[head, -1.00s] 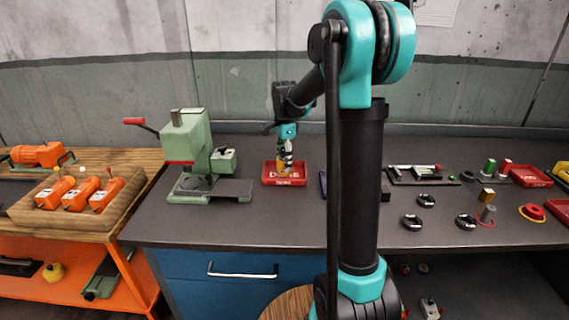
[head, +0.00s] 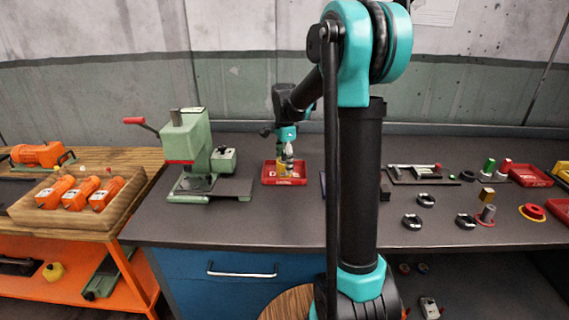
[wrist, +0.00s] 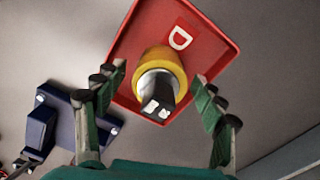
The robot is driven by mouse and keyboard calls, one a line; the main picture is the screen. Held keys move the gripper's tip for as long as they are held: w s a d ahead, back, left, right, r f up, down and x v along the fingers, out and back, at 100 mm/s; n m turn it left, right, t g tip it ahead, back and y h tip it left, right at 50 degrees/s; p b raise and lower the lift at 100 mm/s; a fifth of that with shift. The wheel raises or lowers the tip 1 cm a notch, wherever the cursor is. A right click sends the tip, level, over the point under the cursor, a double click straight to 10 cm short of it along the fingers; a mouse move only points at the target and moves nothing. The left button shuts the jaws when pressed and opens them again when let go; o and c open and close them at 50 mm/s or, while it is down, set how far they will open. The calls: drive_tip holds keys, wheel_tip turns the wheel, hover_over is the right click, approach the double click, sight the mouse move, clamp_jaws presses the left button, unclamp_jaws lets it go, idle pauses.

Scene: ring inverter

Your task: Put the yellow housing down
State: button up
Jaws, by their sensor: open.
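The yellow housing (wrist: 163,62) stands in the red tray (wrist: 212,33), with a dark part in its middle facing the wrist camera. In the head view the housing (head: 281,168) shows only as a small patch of yellow in the tray (head: 270,178), partly hidden by my gripper. My gripper (wrist: 160,92) is open, with one finger on each side of the housing and a visible gap to both. In the head view my gripper (head: 288,160) is over the tray. The letter D shows on the tray floor beside the housing.
A green press (head: 190,150) stands left of the tray. A dark blue fixture (wrist: 75,120) lies left of my gripper in the wrist view. Several black rings, a brass block (head: 487,195) and red trays (head: 530,176) lie on the right of the bench.

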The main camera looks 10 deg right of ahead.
wheel_tip(320, 180, up, 12)
drive_tip(key=shift+r, duration=0.1)
idle(0.4)
drive_tip(key=shift+s, duration=0.1)
